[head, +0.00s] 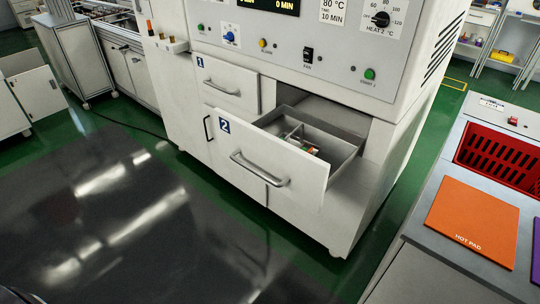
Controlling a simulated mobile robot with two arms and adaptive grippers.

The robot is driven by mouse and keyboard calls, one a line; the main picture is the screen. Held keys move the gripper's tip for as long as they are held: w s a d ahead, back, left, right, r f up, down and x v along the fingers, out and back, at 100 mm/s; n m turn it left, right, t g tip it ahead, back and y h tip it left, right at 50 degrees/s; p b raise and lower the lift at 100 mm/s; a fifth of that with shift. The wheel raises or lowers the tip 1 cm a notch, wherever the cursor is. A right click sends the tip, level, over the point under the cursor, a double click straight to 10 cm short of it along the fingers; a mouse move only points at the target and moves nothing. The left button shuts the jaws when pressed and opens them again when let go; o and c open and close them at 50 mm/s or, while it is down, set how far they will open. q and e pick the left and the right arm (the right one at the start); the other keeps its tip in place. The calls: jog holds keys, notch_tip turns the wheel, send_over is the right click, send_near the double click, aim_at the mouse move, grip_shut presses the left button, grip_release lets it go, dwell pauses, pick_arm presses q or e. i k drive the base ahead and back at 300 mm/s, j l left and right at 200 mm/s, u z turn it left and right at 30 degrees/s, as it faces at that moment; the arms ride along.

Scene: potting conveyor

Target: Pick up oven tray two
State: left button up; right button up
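Oven tray two is the grey drawer tray (345,158) behind the white front marked "2" (262,150). It is pulled partly out of the oven cabinet, and its inside shows. Thin dividers split it, and small parts with green and orange colours (309,149) lie in it. A curved metal handle (258,170) is on the front, with nothing on it. Neither of my grippers shows in the head view.
Drawer "1" (225,84) is shut. The oven panel (300,40) stands above the open drawer. At the right, a grey bench (440,268) carries an orange hot pad (473,218) and a red crate (494,143). Green floor (385,213) lies between bench and oven.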

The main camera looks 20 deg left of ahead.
aim_at(298, 142)
jog(key=i+j+z, duration=0.1)
jog(key=j, duration=0.3)
jog(key=i+j+z, duration=0.1)
jog(key=i+j, duration=0.15)
jog(key=j, duration=0.15)
jog(key=i+j, duration=0.15)
jog(key=j, duration=0.25)
jog(key=i+j+z, duration=0.15)
jog(key=j, duration=0.25)
